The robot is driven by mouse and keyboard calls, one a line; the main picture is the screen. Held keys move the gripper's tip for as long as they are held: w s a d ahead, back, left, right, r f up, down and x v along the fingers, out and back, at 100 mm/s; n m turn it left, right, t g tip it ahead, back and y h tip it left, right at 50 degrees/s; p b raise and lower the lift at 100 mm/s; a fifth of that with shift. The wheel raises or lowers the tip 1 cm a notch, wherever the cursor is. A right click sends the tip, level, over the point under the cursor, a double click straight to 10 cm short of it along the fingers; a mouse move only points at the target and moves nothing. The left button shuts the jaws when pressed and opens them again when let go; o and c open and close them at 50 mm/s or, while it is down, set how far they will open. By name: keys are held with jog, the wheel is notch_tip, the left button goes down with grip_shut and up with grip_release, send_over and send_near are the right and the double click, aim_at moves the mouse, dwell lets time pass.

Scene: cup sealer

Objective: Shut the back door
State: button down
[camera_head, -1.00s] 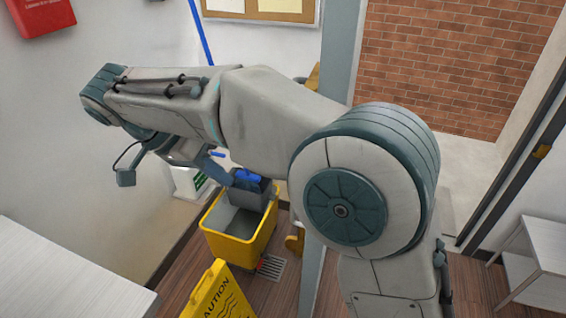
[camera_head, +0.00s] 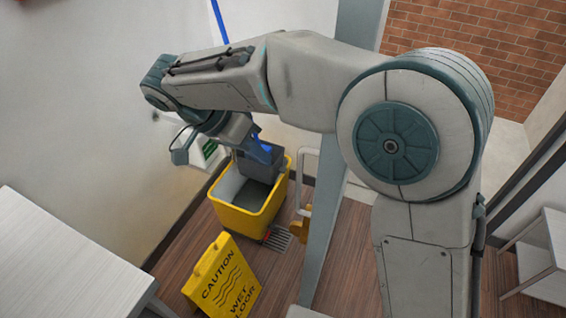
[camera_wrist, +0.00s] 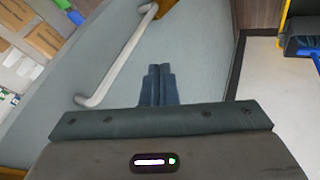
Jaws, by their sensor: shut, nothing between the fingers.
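The back door is a grey-blue panel, seen nearly edge-on in the head view (camera_head: 325,215), standing open beside the doorway. A pale bar handle (camera_head: 301,180) sticks out on its left side. In the wrist view the door face (camera_wrist: 205,60) fills the middle, with the handle (camera_wrist: 122,57) running diagonally to the left of my fingers. My gripper (camera_wrist: 159,69) is shut and empty, with its fingertips in front of the door face. I cannot tell whether they touch it. In the head view my arm hides part of the door, and the fingertips are hard to make out.
A yellow mop bucket (camera_head: 242,218) stands left of the door. A yellow caution sign (camera_head: 222,280) stands in front of it. A white table (camera_head: 60,260) is at lower left and a white shelf unit (camera_head: 545,255) at right. A brick wall (camera_head: 480,45) shows beyond the doorway.

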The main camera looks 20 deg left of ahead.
jog(key=shift+s+d+f+p, duration=0.1)
jog(key=shift+d+f+p, duration=0.2)
jog(key=shift+d, duration=0.55)
jog(key=shift+w+d+f+p, duration=0.1)
jog(key=shift+d+f+p, duration=0.2)
jog(key=shift+d, duration=0.6)
jog(key=shift+s+d+f+p, duration=0.1)
jog(key=shift+d+f+p, duration=0.2)
jog(key=shift+d, duration=0.55)
